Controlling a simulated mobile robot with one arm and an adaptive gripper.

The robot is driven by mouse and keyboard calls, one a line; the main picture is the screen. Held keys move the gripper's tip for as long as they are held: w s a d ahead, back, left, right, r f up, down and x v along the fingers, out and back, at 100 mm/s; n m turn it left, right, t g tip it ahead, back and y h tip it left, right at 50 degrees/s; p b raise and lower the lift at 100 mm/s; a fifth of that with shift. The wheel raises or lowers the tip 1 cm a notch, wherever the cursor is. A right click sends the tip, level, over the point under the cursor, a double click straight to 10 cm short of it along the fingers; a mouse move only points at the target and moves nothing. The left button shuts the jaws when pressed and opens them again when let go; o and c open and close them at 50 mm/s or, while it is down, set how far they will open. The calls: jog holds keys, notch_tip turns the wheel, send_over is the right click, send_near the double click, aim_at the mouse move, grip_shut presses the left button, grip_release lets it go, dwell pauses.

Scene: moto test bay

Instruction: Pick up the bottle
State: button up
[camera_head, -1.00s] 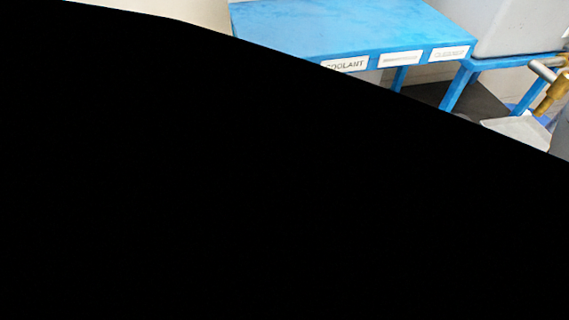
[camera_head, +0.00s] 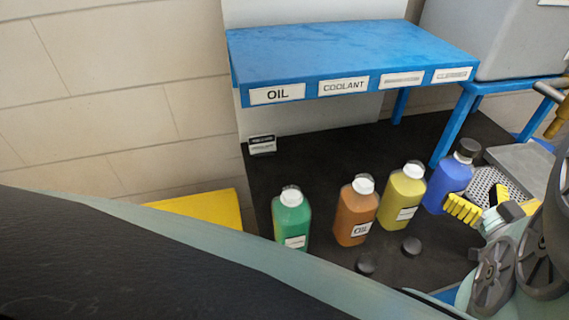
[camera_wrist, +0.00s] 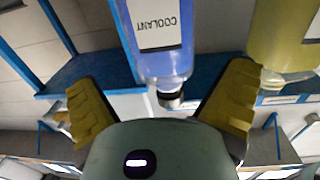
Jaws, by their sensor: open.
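A blue bottle (camera_head: 447,185) with a dark cap stands upright on the dark surface in the head view. It shows upside down in the wrist view (camera_wrist: 165,62), labelled COOLANT. An orange bottle (camera_head: 357,212) labelled OIL, a yellow bottle (camera_head: 402,196) and a green bottle (camera_head: 291,218), all white-capped, stand to its left. The yellow bottle also shows at the wrist view's right (camera_wrist: 283,40). My gripper (camera_head: 491,208) is open, with yellow fingers, right of the blue bottle. In the wrist view my gripper (camera_wrist: 160,85) has its fingers either side of the blue bottle; depth is unclear.
A blue shelf (camera_head: 350,50) with labels rises behind the bottles. Two loose dark caps (camera_head: 366,263) (camera_head: 411,246) lie in front. A perforated grey tray (camera_head: 492,185) is near my gripper. A yellow block (camera_head: 205,208) lies left; a grey container (camera_head: 500,35) stands at back right.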

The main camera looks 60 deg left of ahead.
aim_at(454, 173)
jog(key=shift+s+p+x, duration=0.1)
jog(key=shift+p+x, duration=0.1)
jog(key=shift+x, duration=1.3)
jog(key=shift+s+p+x, duration=0.15)
jog(key=shift+x, duration=1.35)
jog(key=shift+f, duration=0.1)
jog(key=c, duration=1.1)
jog(key=shift+c, duration=0.5)
